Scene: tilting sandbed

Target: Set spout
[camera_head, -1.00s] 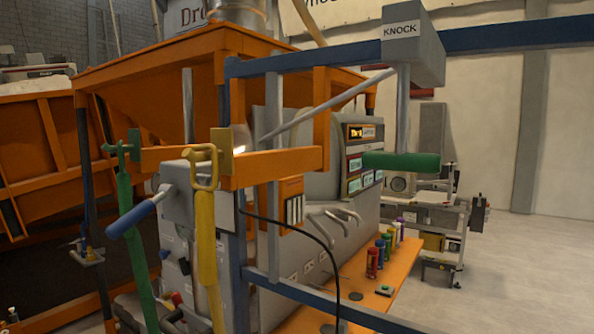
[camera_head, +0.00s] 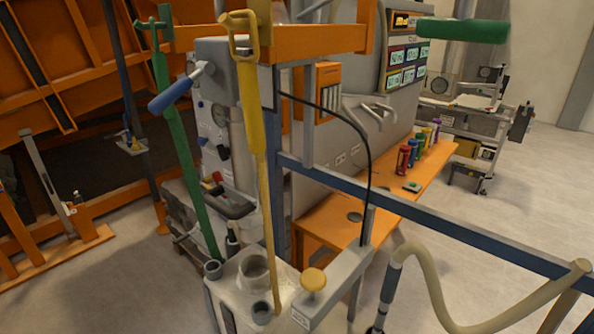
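Nothing in view is marked as the spout, and I cannot tell for sure which part it is. A beige hose (camera_head: 430,274) with a dark grey end piece (camera_head: 391,284) curves at the lower right. A pale floor unit (camera_head: 238,293) with round openings stands at the bottom middle. A grey box beam (camera_head: 335,283) with a yellow knob (camera_head: 313,279) is beside it. A long yellow-handled tool (camera_head: 248,100) and a green-handled tool (camera_head: 180,140) stand upright with their lower ends at the pale unit. Neither of my grippers is in view.
A blue rail (camera_head: 430,217) crosses in front of an orange bench (camera_head: 328,217) with several coloured bottles (camera_head: 403,158). A blue-handled lever (camera_head: 172,94) sticks out at the upper left. A green bar (camera_head: 463,30) hangs at the upper right. Floor is clear at far right.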

